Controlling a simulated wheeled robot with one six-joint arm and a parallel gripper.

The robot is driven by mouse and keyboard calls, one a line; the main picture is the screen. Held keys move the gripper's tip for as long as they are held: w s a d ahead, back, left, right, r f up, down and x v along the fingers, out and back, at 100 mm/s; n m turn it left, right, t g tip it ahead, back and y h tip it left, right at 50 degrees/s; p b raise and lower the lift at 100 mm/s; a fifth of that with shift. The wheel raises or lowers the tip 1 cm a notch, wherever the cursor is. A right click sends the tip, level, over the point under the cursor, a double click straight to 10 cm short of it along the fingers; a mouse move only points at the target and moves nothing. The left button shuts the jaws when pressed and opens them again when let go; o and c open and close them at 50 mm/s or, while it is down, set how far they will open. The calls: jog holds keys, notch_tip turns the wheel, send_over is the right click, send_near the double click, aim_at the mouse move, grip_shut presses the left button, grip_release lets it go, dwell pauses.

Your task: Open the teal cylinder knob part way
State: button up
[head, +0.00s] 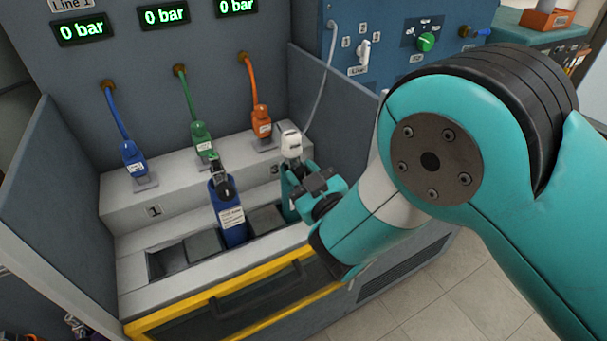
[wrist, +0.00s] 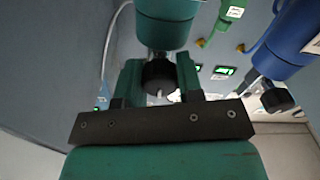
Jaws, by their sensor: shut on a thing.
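The teal cylinder (head: 288,201) stands in the bench trough, mostly hidden behind my gripper in the head view. Its lower-hanging body shows at the top of the wrist view (wrist: 167,22). Its black knob (wrist: 158,74) sits between my two fingers in the wrist view and is hidden in the head view. My gripper (wrist: 158,82) is shut on this knob; in the head view my gripper (head: 306,183) is at the cylinder's top right. How far the knob is turned cannot be told.
A blue cylinder (head: 232,220) with a black knob stands to the left. Blue (head: 132,158), green (head: 201,138) and orange (head: 261,121) hose connectors sit on the ledge, and a white connector (head: 291,144) is just behind my gripper. The displays (head: 164,16) read 0 bar.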

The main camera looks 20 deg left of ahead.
jog(key=shift+n, duration=3.1)
jog(key=o, duration=0.9)
jog(key=shift+o, duration=0.2)
